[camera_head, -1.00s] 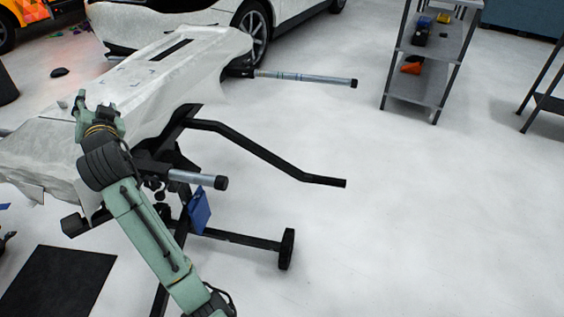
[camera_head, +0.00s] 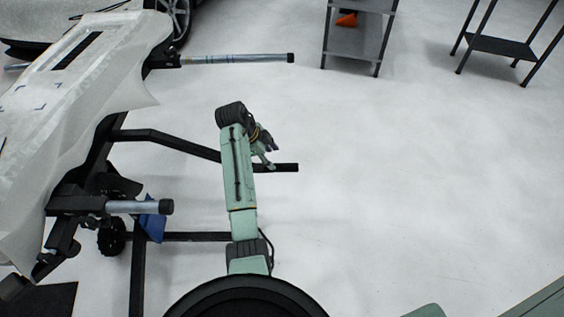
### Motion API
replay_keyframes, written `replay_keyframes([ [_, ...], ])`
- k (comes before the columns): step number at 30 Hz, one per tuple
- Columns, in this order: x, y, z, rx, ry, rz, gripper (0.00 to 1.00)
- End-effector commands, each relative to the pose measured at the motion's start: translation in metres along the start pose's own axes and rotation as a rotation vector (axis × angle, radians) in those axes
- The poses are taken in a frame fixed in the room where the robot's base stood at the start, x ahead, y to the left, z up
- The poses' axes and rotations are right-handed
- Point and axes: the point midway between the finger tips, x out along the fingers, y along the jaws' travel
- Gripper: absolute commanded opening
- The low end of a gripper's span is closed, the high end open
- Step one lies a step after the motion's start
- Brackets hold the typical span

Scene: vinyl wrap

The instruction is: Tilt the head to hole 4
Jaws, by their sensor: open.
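A black wheeled stand carries a long panel under white wrap (camera_head: 110,85), at the left of the head view. A bent black handle bar (camera_head: 170,143) reaches right from the stand, its straight end (camera_head: 288,167) beyond my arm. My gripper (camera_head: 268,163) is open, small in view, at the bar near that end. I cannot tell whether its fingers are around the bar, touching it or above it. My forearm hides part of the bar. The head's holes and their numbers cannot be made out.
Two grey tubes with black ends, an upper one (camera_head: 235,58) and a lower one (camera_head: 135,207), stick out from the stand. A blue piece (camera_head: 153,222) hangs by the lower tube. Shelving (camera_head: 357,40) and another rack (camera_head: 500,45) stand at the back. The floor at right is clear.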

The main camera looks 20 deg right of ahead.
Motion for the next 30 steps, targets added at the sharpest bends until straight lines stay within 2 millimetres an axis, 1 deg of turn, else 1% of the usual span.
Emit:
replay_keyframes([
  [1, 0.009, 0.001, -0.001, 0.000, 0.001, 0.005, 0.48],
  [6, 0.042, 0.000, -0.001, -0.002, -0.001, 0.002, 0.48],
  [9, 0.059, 0.000, 0.000, -0.003, -0.001, 0.001, 0.48],
  [13, 0.075, -0.001, 0.000, -0.003, -0.001, -0.001, 0.48],
  [18, 0.085, -0.001, 0.000, -0.003, -0.002, -0.003, 0.48],
  [26, 0.086, -0.001, 0.001, -0.003, -0.002, -0.004, 0.48],
  [30, 0.086, -0.001, 0.001, -0.003, -0.002, -0.004, 0.38],
])
